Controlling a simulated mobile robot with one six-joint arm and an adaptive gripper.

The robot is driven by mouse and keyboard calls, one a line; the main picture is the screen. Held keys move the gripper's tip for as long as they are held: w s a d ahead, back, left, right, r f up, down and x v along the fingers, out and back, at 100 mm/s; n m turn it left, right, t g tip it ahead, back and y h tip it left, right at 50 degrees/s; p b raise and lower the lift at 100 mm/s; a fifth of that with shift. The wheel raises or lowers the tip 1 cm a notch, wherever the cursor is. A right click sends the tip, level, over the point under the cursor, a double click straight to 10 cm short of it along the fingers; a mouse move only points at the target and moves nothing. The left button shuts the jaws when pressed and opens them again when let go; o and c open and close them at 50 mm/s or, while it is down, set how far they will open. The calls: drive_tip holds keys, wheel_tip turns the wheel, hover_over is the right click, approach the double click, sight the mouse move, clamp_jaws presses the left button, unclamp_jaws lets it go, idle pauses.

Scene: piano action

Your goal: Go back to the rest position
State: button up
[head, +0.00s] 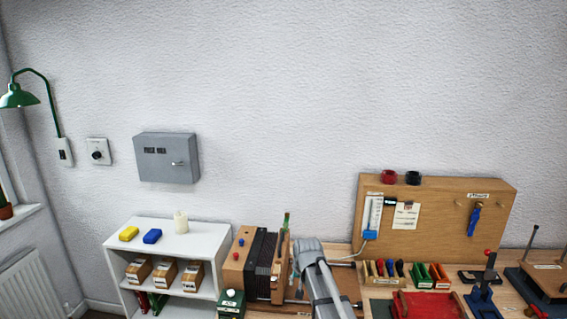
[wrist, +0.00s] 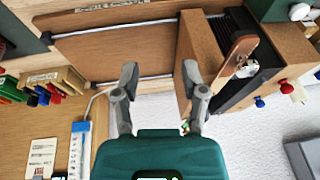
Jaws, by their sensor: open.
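My gripper (wrist: 160,78) is open in the wrist view, with its two grey fingers spread apart and nothing between them. Beyond the fingers lie a brown wooden panel (wrist: 125,50) and a wooden unit with black bellows (wrist: 235,30). I cannot tell the distance to them; no contact shows. In the head view my grey arm (head: 318,275) rises over the bench, just right of the wooden bellows unit (head: 264,265). My fingertips cannot be made out there.
A wooden tool board (head: 440,240) stands at the back right of the bench. Colored-handled tools (head: 385,268) and a red tray (head: 428,304) lie before it. A white shelf (head: 205,245) stands left. A grey wall box (head: 167,158) hangs above; the wall's upper area is clear.

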drive_tip(key=s+d+f+g, duration=0.1)
drive_tip(key=s+d, duration=0.3)
drive_tip(key=s, duration=0.3)
drive_tip(key=s+d+f+g+b, duration=0.1)
drive_tip(key=s+d, duration=0.2)
drive_tip(key=s, duration=0.5)
drive_tip(key=s+d+n+g+h, duration=0.1)
drive_tip(key=s+d, duration=0.3)
drive_tip(key=s, duration=0.3)
drive_tip(key=shift+s+d+f+b, duration=0.3)
drive_tip(key=shift+s+f+b, duration=0.1)
drive_tip(key=shift+s, duration=0.15)
